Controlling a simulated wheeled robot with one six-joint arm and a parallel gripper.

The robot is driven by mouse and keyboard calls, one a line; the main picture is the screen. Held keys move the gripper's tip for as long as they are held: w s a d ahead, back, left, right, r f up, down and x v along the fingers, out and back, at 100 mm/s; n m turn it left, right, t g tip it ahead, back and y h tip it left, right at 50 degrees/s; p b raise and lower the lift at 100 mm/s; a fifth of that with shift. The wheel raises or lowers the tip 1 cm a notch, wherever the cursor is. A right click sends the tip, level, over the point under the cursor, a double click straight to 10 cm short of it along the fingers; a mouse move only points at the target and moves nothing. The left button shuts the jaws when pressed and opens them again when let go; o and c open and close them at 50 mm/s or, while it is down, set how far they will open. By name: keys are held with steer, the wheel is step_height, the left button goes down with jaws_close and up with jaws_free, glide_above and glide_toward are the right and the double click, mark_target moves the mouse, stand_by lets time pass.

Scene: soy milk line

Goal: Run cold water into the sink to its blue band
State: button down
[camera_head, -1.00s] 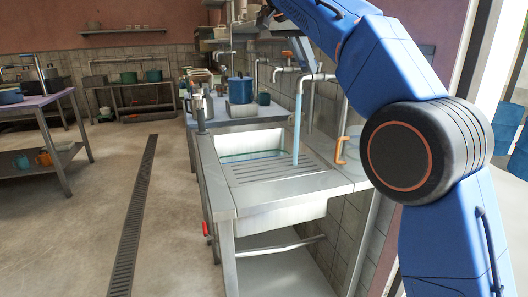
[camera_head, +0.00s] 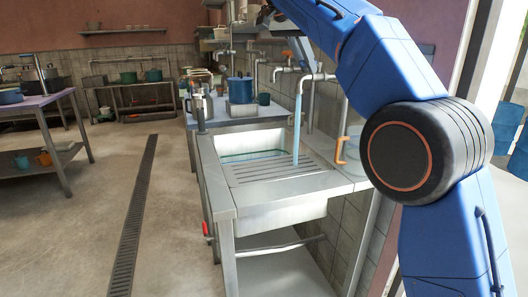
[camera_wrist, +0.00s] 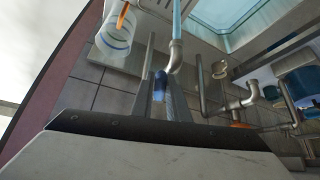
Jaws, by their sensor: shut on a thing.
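The steel sink (camera_head: 270,214) stands at the centre of the head view, with pale blue water (camera_head: 250,158) in its basin and a blue-green line along the wall near the surface. A blue stream (camera_head: 297,130) falls from the grey spout (camera_head: 318,77) behind the slatted drainboard. The stream (camera_wrist: 177,18) and spout (camera_wrist: 176,58) also show in the wrist view. There my gripper (camera_wrist: 163,98) is shut on a small blue tap handle (camera_wrist: 160,82) beside the spout. The exact gap between water and blue band is too small to tell.
A clear jug (camera_wrist: 115,40) with an orange handle stands at the drainboard's right side. Blue pots (camera_head: 240,90) stand on the counter behind the sink. Other pipes run along the tiled wall. The floor left of the sink is clear, with a drain grate (camera_head: 133,215).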

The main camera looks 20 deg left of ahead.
steer(key=shift+w+a+f, duration=0.1)
steer(key=shift+a+f, duration=0.05)
steer(key=shift+f, duration=0.35)
steer(key=shift+d+n, duration=0.25)
steer(key=shift+n, duration=0.15)
steer(key=c, duration=2.1)
jaws_free()
steer(key=n+y, duration=0.1)
steer(key=d+n, duration=0.1)
steer(key=shift+s+d+n+t+y, duration=0.25)
steer(key=shift+s+n+t+y, duration=0.05)
steer(key=shift+n+t+y, duration=0.1)
steer(key=shift+s+d+n+y, duration=0.15)
steer(key=shift+n+y, duration=0.15)
steer(key=shift+n, duration=0.2)
jaws_close()
steer(key=shift+r, duration=0.15)
steer(key=shift+d+r, duration=0.1)
